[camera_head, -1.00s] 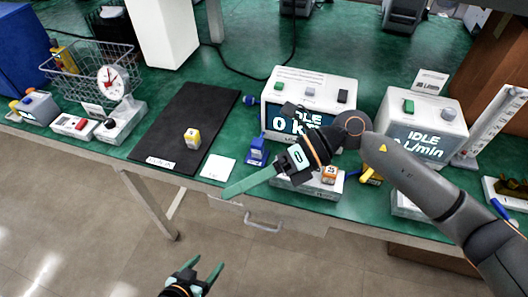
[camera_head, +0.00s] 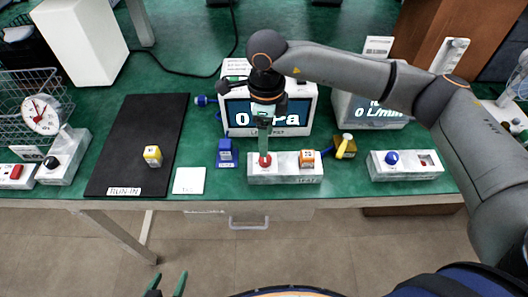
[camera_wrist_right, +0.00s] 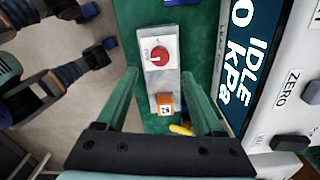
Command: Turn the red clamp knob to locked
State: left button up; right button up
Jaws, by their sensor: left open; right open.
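The red clamp knob (camera_head: 265,161) sits at the left end of a grey metal fixture (camera_head: 286,172) in the head view. The wrist view shows the red knob (camera_wrist_right: 159,55) on a white plate, ahead of the fingertips. My left gripper (camera_head: 168,284) is open and empty at the bottom edge, in front of the table. Whether the right fingers touch the knob I cannot tell.
An orange cube-like piece (camera_head: 307,159) sits on the fixture's right end. A blue part (camera_head: 226,153) stands left, a yellow-handled valve (camera_head: 344,147) right. A display box (camera_head: 288,112) stands behind. The black mat (camera_head: 120,150) holds a yellow piece (camera_head: 153,156).

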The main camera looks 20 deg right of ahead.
aim_at(265, 160)
notch_tip(265, 160, down, 7)
jog(key=shift+f, duration=0.15)
grip_shut()
dwell(0.7)
